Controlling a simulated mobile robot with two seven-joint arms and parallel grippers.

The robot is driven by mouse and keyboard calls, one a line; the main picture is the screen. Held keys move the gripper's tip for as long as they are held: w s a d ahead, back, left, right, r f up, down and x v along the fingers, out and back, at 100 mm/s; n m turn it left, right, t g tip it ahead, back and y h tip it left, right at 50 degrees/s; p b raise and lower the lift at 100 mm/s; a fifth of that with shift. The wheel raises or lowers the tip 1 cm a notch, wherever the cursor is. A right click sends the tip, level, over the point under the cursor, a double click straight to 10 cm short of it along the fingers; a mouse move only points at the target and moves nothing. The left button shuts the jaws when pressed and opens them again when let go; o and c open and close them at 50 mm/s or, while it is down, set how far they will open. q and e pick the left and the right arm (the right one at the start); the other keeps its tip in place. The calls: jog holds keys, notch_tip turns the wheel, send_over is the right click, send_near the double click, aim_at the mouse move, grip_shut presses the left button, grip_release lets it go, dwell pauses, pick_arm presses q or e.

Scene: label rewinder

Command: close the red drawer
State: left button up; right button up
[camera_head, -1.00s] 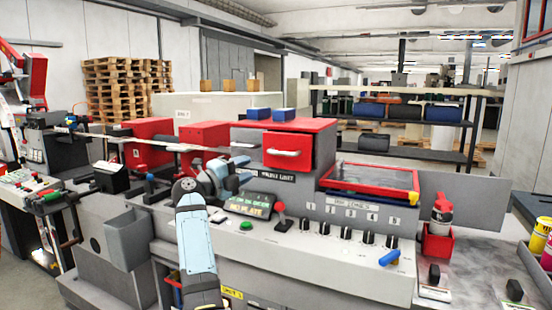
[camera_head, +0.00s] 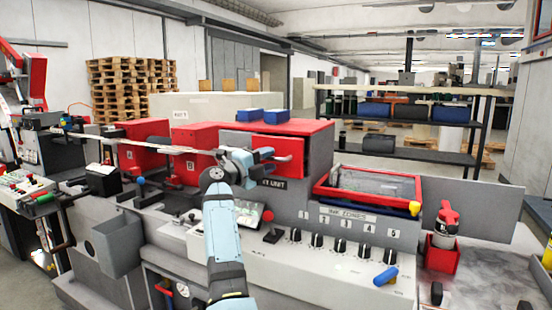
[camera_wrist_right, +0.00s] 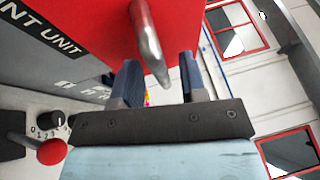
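The red drawer (camera_head: 292,147) is in the upper part of the grey unit, below its red top. Its red front fills the top of the right wrist view (camera_wrist_right: 90,22); I cannot tell how far it stands out. The metal handle (camera_wrist_right: 147,40) on this front lies just beyond the gap between my right fingers. My right gripper (camera_head: 268,162) is in front of the drawer and partly hides its front and handle. Its two dark fingers (camera_wrist_right: 161,82) are apart, with nothing clearly held between them. My left gripper is not in view.
Two blue blocks (camera_head: 262,143) sit on the unit's red top. A red-framed tray (camera_head: 368,187) is to the right. A red-knobbed lever (camera_wrist_right: 52,151) and black dials are below the drawer. A red spray bottle (camera_head: 447,218) stands farther right.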

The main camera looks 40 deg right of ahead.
aim_at(276, 155)
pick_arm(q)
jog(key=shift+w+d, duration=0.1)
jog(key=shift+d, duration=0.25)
pick_arm(e)
jog(key=shift+d+r, duration=0.15)
jog(key=shift+d, duration=0.4)
jog(key=shift+c, duration=0.2)
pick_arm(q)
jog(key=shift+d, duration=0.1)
pick_arm(e)
grip_shut()
jog(key=d, duration=0.1)
jog(key=w+d, duration=0.1)
jog(key=d, duration=0.1)
jog(key=shift+w+d+p, duration=0.2)
jog(key=shift+d+p, duration=0.05)
jog(key=shift+p, duration=0.1)
jog(key=shift+r, duration=0.15)
jog(key=shift+o, duration=0.2)
grip_release()
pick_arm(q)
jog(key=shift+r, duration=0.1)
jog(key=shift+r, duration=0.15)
